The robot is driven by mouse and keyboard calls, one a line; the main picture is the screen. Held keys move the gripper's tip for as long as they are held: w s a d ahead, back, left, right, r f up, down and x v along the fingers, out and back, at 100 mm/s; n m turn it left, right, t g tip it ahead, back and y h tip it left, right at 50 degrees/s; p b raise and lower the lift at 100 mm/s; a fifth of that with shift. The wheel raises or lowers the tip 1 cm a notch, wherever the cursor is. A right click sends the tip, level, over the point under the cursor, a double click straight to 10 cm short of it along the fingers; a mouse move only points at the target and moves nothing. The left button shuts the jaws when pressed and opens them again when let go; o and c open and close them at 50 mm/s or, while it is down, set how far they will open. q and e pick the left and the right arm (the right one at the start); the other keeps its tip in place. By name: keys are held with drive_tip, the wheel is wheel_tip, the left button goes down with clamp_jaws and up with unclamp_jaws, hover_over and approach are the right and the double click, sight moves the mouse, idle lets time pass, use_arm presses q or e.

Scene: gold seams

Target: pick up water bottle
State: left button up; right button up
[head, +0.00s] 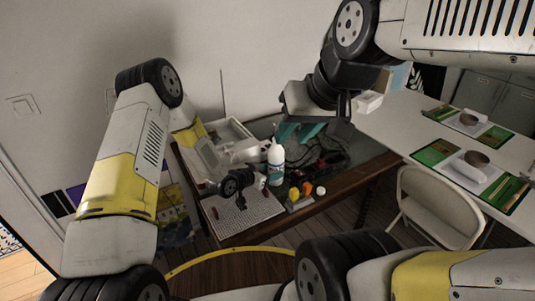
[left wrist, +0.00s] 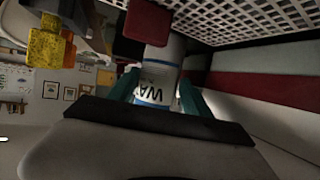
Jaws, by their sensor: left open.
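The water bottle (head: 276,163) is white with a light cap and blue lettering. It stands upright on the table, right of the white perforated board, in the head view. My left gripper (head: 258,181) is just left of the bottle, low beside it. In the left wrist view the bottle (left wrist: 156,72) shows between the two teal fingers of my open left gripper (left wrist: 160,92), with part of its label readable. I cannot tell whether the fingers touch it. My right gripper (head: 300,130) is above the table's back right, and its jaw state is unclear.
The perforated board (head: 242,211) lies at the table's front left. Dark cables (head: 325,160) and small orange and yellow items (head: 307,188) lie right of the bottle. A white chair (head: 437,205) and a white table (head: 395,125) stand to the right.

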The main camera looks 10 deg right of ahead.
sight(280, 165)
use_arm(q)
drive_tip(key=x, duration=0.3)
drive_tip(key=r+x, duration=0.1)
drive_tip(key=x, duration=0.2)
drive_tip(key=shift+w+d, duration=0.15)
drive_tip(key=shift+d, duration=0.05)
drive_tip(key=c, duration=1.1)
drive_tip(key=shift+c, duration=0.7)
drive_tip(key=shift+r, duration=0.2)
